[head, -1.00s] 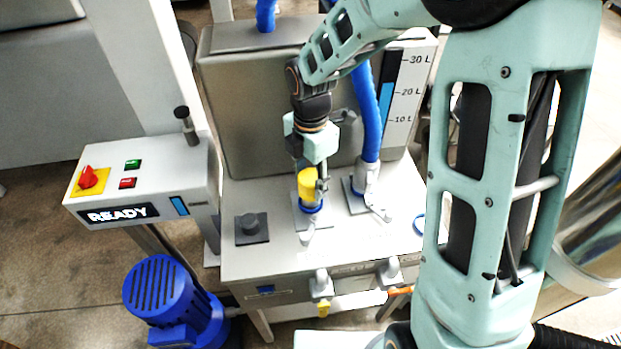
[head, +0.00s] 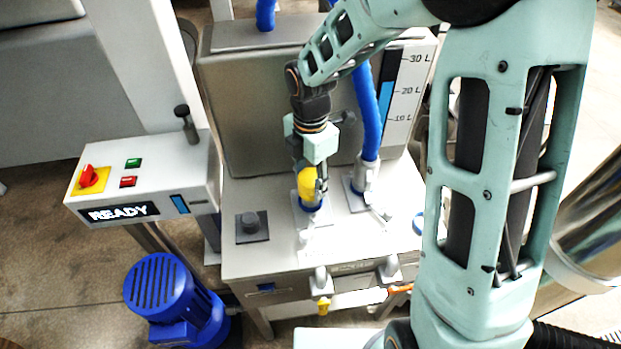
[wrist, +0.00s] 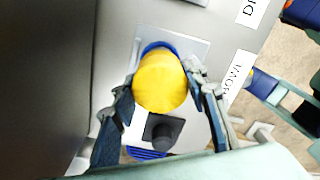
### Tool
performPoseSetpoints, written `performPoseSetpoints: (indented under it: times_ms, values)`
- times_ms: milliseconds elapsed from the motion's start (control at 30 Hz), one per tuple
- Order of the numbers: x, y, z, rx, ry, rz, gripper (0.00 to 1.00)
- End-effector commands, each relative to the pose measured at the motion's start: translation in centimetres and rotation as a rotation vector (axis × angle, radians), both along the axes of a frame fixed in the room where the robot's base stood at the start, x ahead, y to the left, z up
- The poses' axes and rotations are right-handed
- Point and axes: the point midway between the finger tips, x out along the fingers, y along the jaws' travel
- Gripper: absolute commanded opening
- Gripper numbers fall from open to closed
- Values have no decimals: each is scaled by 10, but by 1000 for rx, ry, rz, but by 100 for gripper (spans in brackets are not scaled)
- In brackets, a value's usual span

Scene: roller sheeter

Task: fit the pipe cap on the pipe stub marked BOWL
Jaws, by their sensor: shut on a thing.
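The yellow pipe cap (head: 307,182) is between the fingers of my gripper (head: 311,180), which is shut on it. In the wrist view the cap (wrist: 160,82) sits between the two dark fingers of my gripper (wrist: 162,80). A blue ring (head: 311,207) shows just below the cap, at the stub on a pale square plate (wrist: 196,48). The BOWL label (wrist: 234,76) lies beside this plate. The cap covers most of the stub. I cannot tell whether the cap is seated on it or just above it.
A blue hose (head: 367,120) rises from a fitting (head: 366,176) close to the right of my gripper. A dark capped stub (head: 251,225) stands to the left. The grey tank (head: 250,110) is behind. The control box (head: 140,180) reads READY.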

Motion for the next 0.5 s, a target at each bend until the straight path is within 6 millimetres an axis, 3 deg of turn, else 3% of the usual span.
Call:
performPoseSetpoints:
  times_ms: [500]
  values:
    - [0, 0, -12, 0, 0, 1, 16]
